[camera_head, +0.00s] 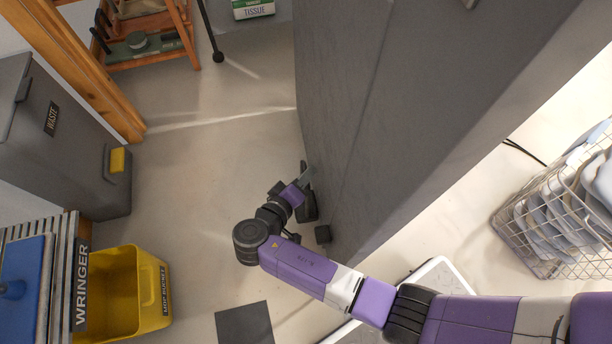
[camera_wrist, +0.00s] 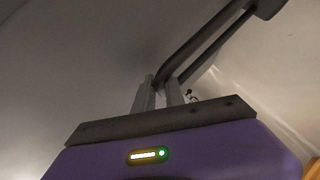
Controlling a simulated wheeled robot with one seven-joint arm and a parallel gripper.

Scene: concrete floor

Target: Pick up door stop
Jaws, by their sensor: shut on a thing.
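In the wrist view, my gripper's two fingers (camera_wrist: 159,94) are close together on the near end of a dark bar (camera_wrist: 205,38). The bar slants up to the right and ends in a rounded part. Whether the door stop touches the floor cannot be told.
The tall grey panel (camera_head: 345,110) stands right against my gripper. A small dark block (camera_head: 323,234) is just below. A grey waste bin (camera_head: 75,150) and yellow mop bucket (camera_head: 150,290) stand left. A wire basket (camera_head: 560,215) is right. Floor left of my gripper is clear.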

